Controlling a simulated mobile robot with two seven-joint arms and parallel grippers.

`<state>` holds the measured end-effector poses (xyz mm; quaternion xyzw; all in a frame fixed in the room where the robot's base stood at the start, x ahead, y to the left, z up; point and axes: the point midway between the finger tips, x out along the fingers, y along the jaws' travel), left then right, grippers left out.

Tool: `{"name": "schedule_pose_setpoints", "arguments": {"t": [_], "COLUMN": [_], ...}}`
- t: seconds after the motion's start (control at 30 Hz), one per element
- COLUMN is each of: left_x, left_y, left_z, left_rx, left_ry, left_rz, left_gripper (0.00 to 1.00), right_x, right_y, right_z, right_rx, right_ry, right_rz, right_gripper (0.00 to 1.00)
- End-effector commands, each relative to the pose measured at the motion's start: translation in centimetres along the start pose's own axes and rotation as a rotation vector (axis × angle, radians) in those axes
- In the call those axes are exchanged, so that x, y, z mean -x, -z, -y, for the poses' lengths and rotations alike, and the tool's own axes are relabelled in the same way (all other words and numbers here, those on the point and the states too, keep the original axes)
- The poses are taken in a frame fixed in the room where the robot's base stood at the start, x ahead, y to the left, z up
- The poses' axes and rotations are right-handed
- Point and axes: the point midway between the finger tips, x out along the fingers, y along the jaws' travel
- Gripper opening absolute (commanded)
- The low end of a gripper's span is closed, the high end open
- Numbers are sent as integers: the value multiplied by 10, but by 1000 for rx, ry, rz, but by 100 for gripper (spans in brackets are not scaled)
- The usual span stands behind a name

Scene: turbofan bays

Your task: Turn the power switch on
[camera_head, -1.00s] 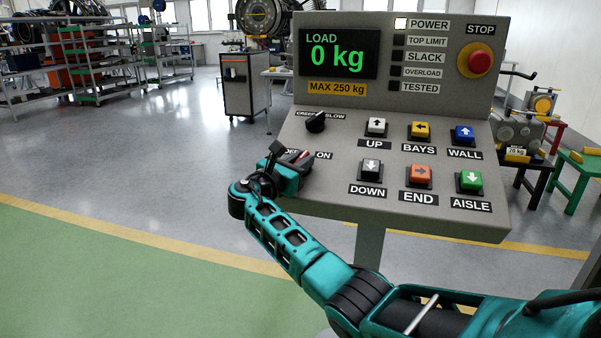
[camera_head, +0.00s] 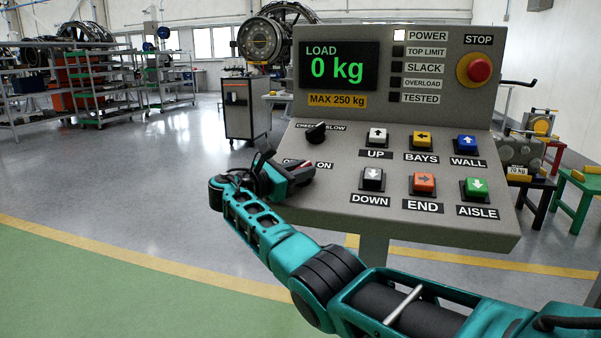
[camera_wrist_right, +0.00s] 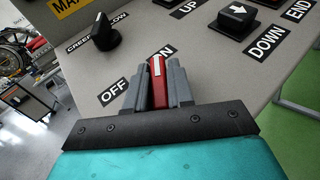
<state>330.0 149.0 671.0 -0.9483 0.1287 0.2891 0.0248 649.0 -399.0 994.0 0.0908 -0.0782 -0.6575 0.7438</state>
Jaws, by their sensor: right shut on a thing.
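The power switch is a red knob with a white mark (camera_wrist_right: 157,78) on the sloped panel, between the OFF label (camera_wrist_right: 112,92) and the partly covered ON label (camera_wrist_right: 164,51). In the right wrist view its white mark points up toward the ON label. My right gripper (camera_wrist_right: 157,85) is shut on the knob, one finger on each side. In the head view the right gripper (camera_head: 297,170) covers most of the switch. The POWER lamp (camera_head: 399,36) glows white and the load display (camera_head: 339,65) reads 0 kg. My left gripper is not in view.
A black creep/slow knob (camera_head: 315,133) sits just above the switch. Several push buttons, such as the white down button (camera_head: 372,179), lie to the right. A red stop button (camera_head: 475,68) is at the upper right. Open floor lies left of the console.

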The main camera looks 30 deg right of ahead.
Motion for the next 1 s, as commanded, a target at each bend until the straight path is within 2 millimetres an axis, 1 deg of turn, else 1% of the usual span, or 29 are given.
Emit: {"name": "schedule_pose_setpoints", "arguments": {"t": [0.17,0.2,0.4,0.63,0.73,0.87,1.0], "left_x": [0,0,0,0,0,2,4], "left_y": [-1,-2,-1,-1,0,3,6], "left_z": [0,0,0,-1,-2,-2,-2], "left_rx": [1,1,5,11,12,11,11], "left_ry": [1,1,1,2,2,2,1], "left_rz": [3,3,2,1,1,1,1], "left_gripper": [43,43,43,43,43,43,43], "right_x": [0,0,0,0,7,27,59], "right_y": [1,1,0,0,0,-1,-1], "right_z": [1,1,1,0,0,-1,-1], "right_rx": [-1,-1,-1,0,0,-1,-1], "right_ry": [3,3,2,1,-2,-4,-4], "right_rz": [-3,-3,-1,0,-1,-2,-2], "right_gripper": [0,25,43,43,43,43,43]}}
